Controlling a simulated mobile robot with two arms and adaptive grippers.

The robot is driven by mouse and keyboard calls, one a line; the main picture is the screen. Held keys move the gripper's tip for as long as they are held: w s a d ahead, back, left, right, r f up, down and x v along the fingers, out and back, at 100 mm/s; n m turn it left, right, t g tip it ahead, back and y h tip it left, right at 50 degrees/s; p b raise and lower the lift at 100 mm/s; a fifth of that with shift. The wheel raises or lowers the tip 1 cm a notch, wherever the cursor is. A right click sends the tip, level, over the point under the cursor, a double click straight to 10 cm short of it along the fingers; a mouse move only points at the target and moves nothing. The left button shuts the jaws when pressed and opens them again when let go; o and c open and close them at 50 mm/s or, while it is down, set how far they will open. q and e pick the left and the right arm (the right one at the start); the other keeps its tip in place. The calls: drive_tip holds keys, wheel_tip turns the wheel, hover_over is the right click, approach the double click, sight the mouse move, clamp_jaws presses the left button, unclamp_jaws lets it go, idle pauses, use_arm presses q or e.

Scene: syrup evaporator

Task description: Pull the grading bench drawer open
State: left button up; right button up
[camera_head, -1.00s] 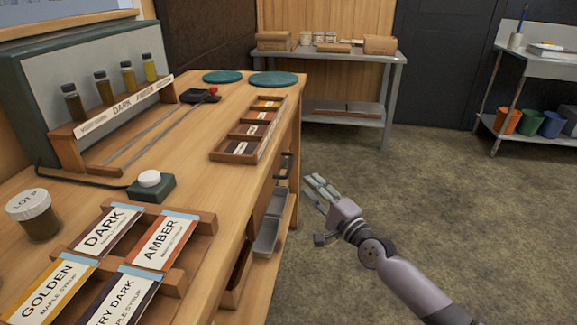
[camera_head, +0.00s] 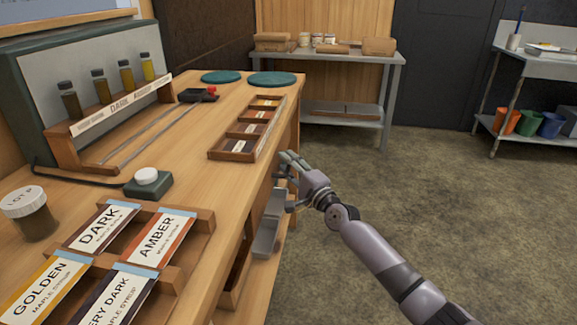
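The wooden grading bench (camera_head: 222,183) fills the left half of the view, its front side facing right. A dark drawer handle (camera_head: 277,175) shows in part on that front, below the far end of the bench top. The drawer front is seen at a steep slant and looks closed. My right gripper (camera_head: 288,183) is at the handle from the right, its fingers spread and pointing at the bench front. The fingers cover part of the handle, and I cannot tell whether they touch it. My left gripper is out of view.
The floor (camera_head: 440,240) right of the bench is clear. A grey table (camera_head: 345,57) stands behind.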

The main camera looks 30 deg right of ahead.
drive_tip(key=shift+c, duration=0.6)
clamp_jaws()
